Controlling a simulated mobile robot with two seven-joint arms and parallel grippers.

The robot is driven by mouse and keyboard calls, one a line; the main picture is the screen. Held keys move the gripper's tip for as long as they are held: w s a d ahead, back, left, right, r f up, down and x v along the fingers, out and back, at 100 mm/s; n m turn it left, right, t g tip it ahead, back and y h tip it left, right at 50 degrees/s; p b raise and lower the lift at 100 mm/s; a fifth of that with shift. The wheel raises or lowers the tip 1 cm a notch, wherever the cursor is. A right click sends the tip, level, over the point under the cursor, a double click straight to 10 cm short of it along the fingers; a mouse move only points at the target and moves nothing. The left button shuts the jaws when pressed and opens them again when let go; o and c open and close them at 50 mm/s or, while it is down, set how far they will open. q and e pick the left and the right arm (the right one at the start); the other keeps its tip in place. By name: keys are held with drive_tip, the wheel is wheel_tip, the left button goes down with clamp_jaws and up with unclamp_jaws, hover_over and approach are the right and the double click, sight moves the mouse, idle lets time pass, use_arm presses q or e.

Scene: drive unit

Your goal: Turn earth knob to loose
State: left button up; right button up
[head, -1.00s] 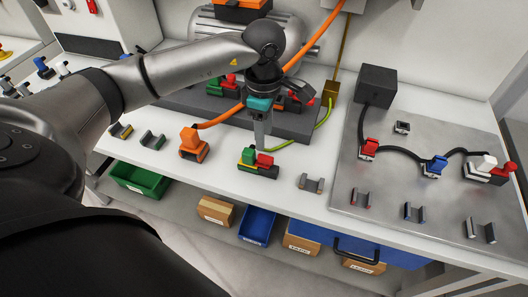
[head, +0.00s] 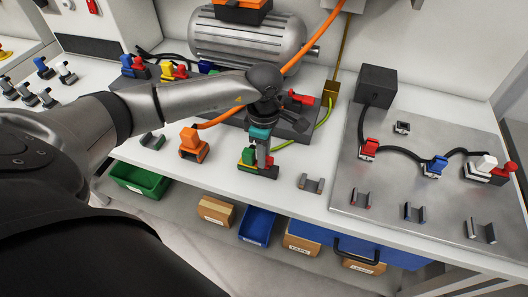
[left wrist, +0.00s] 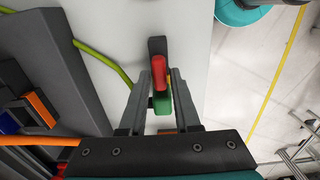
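In the left wrist view, my left gripper (left wrist: 165,80) is open, with one finger on each side of the knob; contact cannot be made out. My right gripper is in neither view.
An orange connector (head: 194,145) stands left of the earth connector, and an empty grey holder (head: 311,184) stands to its right. Behind are the dark motor base (head: 215,112), the motor (head: 235,38) and a green-yellow cable (head: 323,114). A metal plate (head: 385,188) with plugs lies right.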

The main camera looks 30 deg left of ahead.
use_arm(q)
clamp_jaws()
drive_tip(key=shift+n, duration=0.4)
drive_tip(key=n, duration=0.3)
drive_tip(key=shift+r+n, duration=0.1)
drive_tip(key=shift+n, duration=0.2)
drive_tip(key=n, duration=0.3)
drive_tip(key=shift+s+n, duration=0.1)
drive_tip(key=shift+n, duration=0.2)
drive_tip(key=n, duration=0.5)
drive_tip(key=shift+d+p, duration=0.15)
drive_tip(key=shift+p, duration=0.15)
drive_tip(key=shift+d+n+p, duration=0.1)
drive_tip(key=shift+n+p, duration=0.35)
drive_tip(key=shift+n, duration=2.05)
